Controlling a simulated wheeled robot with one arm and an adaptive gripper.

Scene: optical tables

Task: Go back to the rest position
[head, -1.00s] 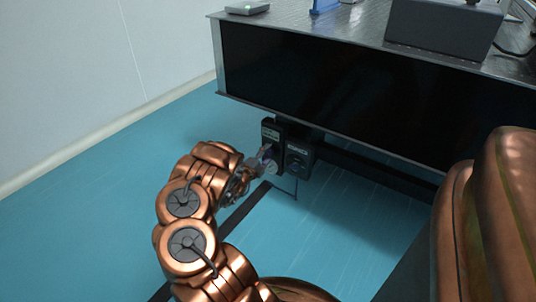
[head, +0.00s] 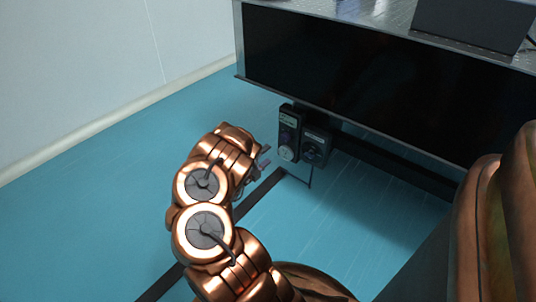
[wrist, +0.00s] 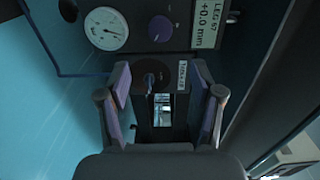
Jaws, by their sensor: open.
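My gripper (wrist: 165,105) is open in the wrist view, its two fingers apart with purple inner pads and nothing between them. In the head view my gripper (head: 262,165) is mostly hidden behind my copper arm, to the left of and apart from the panel (head: 288,135) under the table.
The optical table (head: 350,75) has a dark side and a metal top with a dark box (head: 470,22) on it. A second dark panel (head: 316,146) hangs beside the first. Blue floor (head: 110,170) lies open at left, up to a pale wall (head: 80,70).

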